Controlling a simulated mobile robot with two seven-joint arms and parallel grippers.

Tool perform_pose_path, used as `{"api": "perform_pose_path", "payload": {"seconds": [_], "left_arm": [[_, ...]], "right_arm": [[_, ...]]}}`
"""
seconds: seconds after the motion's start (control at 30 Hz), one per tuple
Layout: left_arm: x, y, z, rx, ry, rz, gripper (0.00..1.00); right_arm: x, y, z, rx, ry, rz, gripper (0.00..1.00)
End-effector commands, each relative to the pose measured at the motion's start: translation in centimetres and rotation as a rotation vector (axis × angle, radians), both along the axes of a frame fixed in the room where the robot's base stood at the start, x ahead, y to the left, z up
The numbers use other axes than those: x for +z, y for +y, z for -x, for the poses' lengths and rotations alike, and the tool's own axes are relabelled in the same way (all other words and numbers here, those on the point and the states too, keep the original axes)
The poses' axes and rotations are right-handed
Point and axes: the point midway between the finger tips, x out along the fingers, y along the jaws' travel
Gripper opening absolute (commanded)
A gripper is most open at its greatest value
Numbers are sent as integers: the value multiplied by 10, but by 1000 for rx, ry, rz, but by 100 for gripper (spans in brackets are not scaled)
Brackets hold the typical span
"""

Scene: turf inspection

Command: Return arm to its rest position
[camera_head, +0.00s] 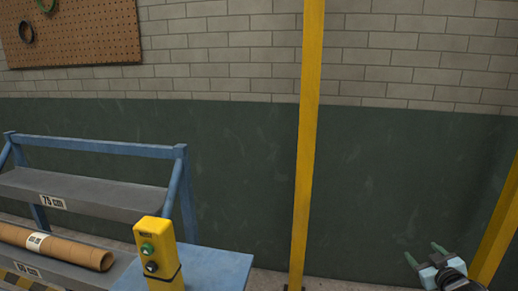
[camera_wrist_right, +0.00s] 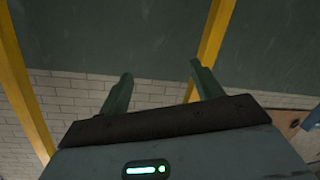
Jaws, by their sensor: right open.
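My right gripper (camera_head: 424,256) shows at the lower right of the head view, in front of the dark green lower wall. Its two green fingers are spread apart with nothing between them. The right wrist view also shows the gripper (camera_wrist_right: 158,88) open and empty, with the green and white-brick wall behind it. The rest of my right arm is mostly cut off by the frame edge. My left gripper is in neither view.
A yellow post (camera_head: 307,140) stands mid-view, another (camera_head: 500,230) beside my right gripper. At left are a blue-framed rack (camera_head: 95,147) with a cardboard tube (camera_head: 60,247) and a yellow button box (camera_head: 158,255) by a blue table (camera_head: 215,268). Wall between the posts is clear.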

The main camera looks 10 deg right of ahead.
Motion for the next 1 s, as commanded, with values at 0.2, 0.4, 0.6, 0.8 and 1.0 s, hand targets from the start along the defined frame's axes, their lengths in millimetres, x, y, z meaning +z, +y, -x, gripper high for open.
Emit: {"api": "perform_pose_path", "payload": {"seconds": [0.2,0.4,0.6,0.8,1.0], "left_arm": [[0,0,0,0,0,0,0],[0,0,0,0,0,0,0],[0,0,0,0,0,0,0],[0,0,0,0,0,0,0],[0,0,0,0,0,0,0]], "right_arm": [[-39,-2,19,-14,178,282,65],[-102,52,57,61,244,213,65],[-173,122,125,141,336,109,65],[-229,197,216,201,437,-30,65],[-256,267,321,219,538,-191,65]]}}
